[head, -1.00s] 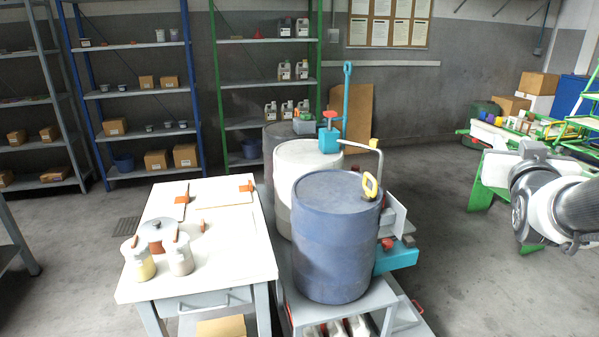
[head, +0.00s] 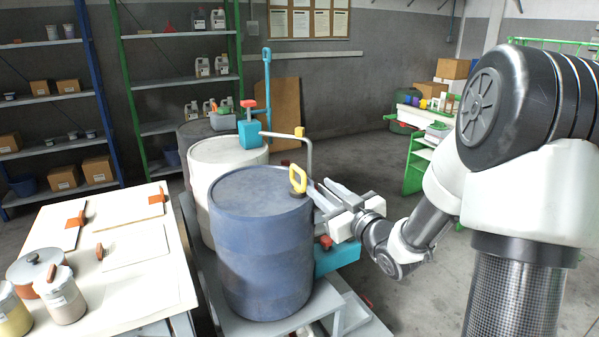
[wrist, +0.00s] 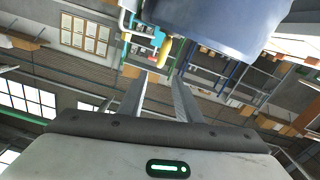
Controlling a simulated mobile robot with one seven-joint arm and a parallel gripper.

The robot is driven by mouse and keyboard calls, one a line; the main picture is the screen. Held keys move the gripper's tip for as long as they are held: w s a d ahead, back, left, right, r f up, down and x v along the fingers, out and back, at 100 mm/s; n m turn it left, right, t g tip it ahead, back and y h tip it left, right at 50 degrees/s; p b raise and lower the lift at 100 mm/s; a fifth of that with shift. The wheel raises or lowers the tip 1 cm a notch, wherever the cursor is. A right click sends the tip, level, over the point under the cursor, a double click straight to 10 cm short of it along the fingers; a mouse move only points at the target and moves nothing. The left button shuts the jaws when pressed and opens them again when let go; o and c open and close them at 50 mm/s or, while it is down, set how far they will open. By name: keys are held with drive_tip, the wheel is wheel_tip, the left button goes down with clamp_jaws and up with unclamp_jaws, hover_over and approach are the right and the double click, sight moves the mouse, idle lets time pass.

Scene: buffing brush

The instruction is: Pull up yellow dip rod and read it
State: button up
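The yellow dip rod (head: 298,179) shows as a looped handle standing at the right edge of the top of the blue drum (head: 262,250). The rest of the rod is hidden. My gripper (head: 320,192) is to the right of the handle, close to the drum's upper rim. In the wrist view the two fingers of my gripper (wrist: 162,82) are apart with nothing between them. The yellow handle (wrist: 164,50) shows just beyond the fingertips there, beside the blue drum (wrist: 215,22). I cannot tell the exact gap between them.
A white drum (head: 226,160) with a teal pump (head: 249,133) stands behind the blue drum. A bent grey pipe (head: 309,152) rises close behind the handle. A teal box (head: 338,260) sits below my gripper. A white table (head: 135,240) stands at the left.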

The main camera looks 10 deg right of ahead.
sight(299, 170)
drive_tip(key=b+x, duration=0.1)
drive_tip(key=x, duration=1.2)
clamp_jaws()
